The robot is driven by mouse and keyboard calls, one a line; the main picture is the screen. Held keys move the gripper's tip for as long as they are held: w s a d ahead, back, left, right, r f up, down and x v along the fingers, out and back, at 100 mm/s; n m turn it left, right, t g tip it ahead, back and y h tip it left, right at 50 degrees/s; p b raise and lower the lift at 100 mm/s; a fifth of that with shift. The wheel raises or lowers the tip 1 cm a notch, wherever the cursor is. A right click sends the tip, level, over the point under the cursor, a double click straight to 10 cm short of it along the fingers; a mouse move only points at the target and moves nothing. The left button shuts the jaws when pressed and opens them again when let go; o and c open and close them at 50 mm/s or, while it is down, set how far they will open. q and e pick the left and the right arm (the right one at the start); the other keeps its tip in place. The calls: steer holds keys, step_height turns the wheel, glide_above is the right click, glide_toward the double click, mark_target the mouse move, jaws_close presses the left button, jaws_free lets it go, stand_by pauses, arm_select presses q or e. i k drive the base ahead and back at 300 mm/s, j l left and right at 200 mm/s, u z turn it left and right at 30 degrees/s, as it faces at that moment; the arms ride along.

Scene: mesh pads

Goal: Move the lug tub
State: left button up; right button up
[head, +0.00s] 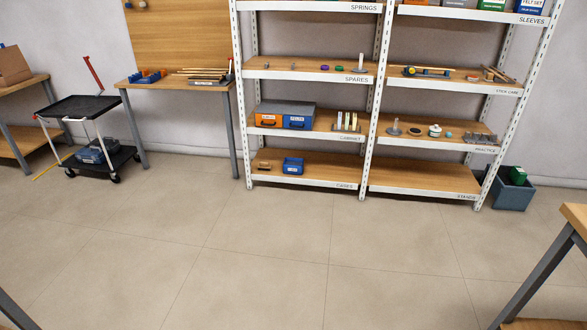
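No thing in the head view carries a readable lug tub label, so I cannot tell which one it is. A small blue tub (293,166) sits on the lower shelf above the CASES label, beside a small brown item. A larger grey-blue bin (511,194) stands on the floor at the right of the shelving, with a green object (518,175) in its top. A blue bin-like item (148,77) lies on the wooden bench at the left. Neither of my grippers is in view.
White shelving (363,125) with labelled wooden shelves stands against the back wall. A black cart (80,106) holds a grey-blue item on its lower deck. A wooden table (574,218) edges in at the right. The tiled floor (250,260) in front is clear.

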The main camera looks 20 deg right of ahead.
mark_target(291, 166)
steer(key=i+u, duration=0.3)
steer(key=i, duration=1.7)
steer(key=i+j+z, duration=0.2)
steer(key=i, duration=0.3)
steer(key=i+z, duration=0.15)
steer(key=i, duration=0.35)
steer(key=i+j+z, duration=0.2)
steer(key=i, duration=0.3)
steer(key=i+j+z, duration=0.2)
steer(key=i+j, duration=0.2)
steer(key=i, duration=0.05)
